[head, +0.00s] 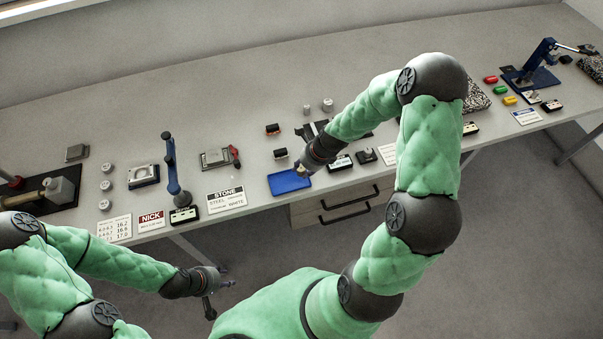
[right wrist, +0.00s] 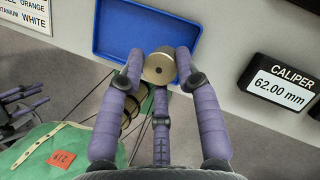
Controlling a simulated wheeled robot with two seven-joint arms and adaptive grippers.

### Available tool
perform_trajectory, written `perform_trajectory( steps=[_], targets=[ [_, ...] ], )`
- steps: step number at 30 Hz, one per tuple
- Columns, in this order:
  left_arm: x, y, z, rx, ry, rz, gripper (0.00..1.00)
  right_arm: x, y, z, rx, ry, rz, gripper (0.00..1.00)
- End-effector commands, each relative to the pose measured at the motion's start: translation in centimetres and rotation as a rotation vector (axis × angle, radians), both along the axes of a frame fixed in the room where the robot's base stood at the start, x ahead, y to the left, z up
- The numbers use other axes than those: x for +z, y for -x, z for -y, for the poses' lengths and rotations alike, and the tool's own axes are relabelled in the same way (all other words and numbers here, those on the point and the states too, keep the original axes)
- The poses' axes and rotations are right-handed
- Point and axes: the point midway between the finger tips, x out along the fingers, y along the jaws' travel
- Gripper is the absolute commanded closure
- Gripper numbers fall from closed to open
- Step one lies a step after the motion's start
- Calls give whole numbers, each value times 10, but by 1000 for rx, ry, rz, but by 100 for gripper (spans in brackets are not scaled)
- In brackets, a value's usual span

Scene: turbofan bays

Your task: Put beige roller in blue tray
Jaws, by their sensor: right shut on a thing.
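The blue tray (head: 290,182) lies on the bench near its front edge, in the middle of the head view. It also shows at the top of the right wrist view (right wrist: 111,31), and its visible floor is empty. My right gripper (head: 303,170) is at the tray's right end in the head view. In the right wrist view its fingers (right wrist: 160,68) are shut on the beige roller (right wrist: 159,67), whose round end faces the camera. The roller overlaps the tray's lower edge in that view; its height above it is unclear. My left gripper (head: 219,287) hangs in front of the bench, away from the tray.
A caliper display (right wrist: 283,83) stands right of the tray in the right wrist view. A STONE sign (head: 227,198) lies left of the tray in the head view. Small black-and-red blocks (head: 273,129) lie behind the tray. A drawer unit (head: 340,203) is below the bench.

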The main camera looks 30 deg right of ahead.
Motion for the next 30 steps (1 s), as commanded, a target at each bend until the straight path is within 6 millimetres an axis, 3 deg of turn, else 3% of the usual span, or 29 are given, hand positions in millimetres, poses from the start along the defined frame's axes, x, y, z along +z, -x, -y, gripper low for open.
perform_trajectory(
  steps=[9, 21, 22, 23, 30],
  targets=[
    [-25, 0, 0, 0, 0, 0, 60, -37, -4, -3, 0, 0, 0, 100],
    [-25, 0, 0, 0, 0, 0, 60, -39, -4, -3, 1, 0, 0, 100],
    [-25, 0, 0, 0, 0, 0, 60, -40, -4, -4, 0, -1, -1, 64],
    [-25, 0, 0, 0, 0, 0, 60, -39, -4, -3, 0, -1, -1, 56],
    [-24, 0, 0, 0, 0, 0, 60, -39, -4, -4, 1, 0, 0, 56]
  ],
)
